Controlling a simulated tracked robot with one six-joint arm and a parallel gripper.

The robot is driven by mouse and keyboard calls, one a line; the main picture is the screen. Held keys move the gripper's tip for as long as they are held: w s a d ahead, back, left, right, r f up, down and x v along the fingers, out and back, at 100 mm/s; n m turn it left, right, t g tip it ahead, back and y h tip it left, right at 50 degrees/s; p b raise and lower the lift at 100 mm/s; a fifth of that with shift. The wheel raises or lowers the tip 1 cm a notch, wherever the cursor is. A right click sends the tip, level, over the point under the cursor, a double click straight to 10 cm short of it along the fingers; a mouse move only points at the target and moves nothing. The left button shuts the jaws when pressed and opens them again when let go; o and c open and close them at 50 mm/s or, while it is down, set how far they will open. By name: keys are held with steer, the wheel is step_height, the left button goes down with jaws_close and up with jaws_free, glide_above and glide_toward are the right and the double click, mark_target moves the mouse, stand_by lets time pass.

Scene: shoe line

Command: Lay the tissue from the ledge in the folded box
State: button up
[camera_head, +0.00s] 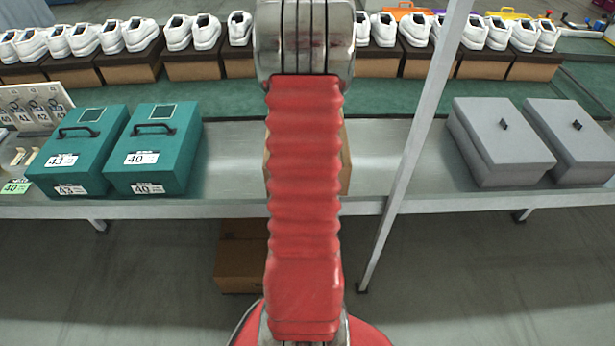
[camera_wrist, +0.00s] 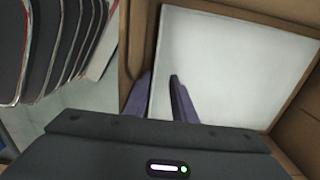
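In the wrist view, a flat white sheet (camera_wrist: 235,65), which looks like the tissue, lies inside an open brown cardboard box (camera_wrist: 138,40). Its left edge runs along the box's left wall. My gripper (camera_wrist: 160,88) is over the box's left side, its two dark purple fingers apart with a gap between them. One finger is near the left wall, the other over the sheet. I cannot tell whether they touch anything. In the head view my red arm hides the gripper and most of the box; a strip of the box (camera_head: 346,165) shows beside it.
Teal boxes (camera_head: 155,150) stand left and grey boxes (camera_head: 500,145) right on the metal bench (camera_head: 225,205). White shoes (camera_head: 140,35) line the back. A slanted grey post (camera_head: 415,145) rises right of my arm. A brown carton (camera_head: 238,262) sits below. Dark upright pieces (camera_wrist: 65,45) stand left of the box.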

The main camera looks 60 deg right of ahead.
step_height(320, 180, up, 13)
stand_by(0.5)
stand_by(0.7)
steer(key=w+a+r+n+t, duration=0.2)
steer(key=a+r+n, duration=0.2)
steer(key=a+n, duration=0.6)
steer(key=w+a+r+n+t, duration=0.1)
steer(key=a+r+n, duration=0.4)
steer(key=a, duration=1.5)
steer(key=w+a+r+n+t, duration=0.2)
steer(key=a+r+n, duration=0.3)
steer(key=a+n, duration=1)
steer(key=shift+w+a+r+n+t, duration=0.3)
steer(key=shift+w+a, duration=0.1)
steer(key=shift+w, duration=0.4)
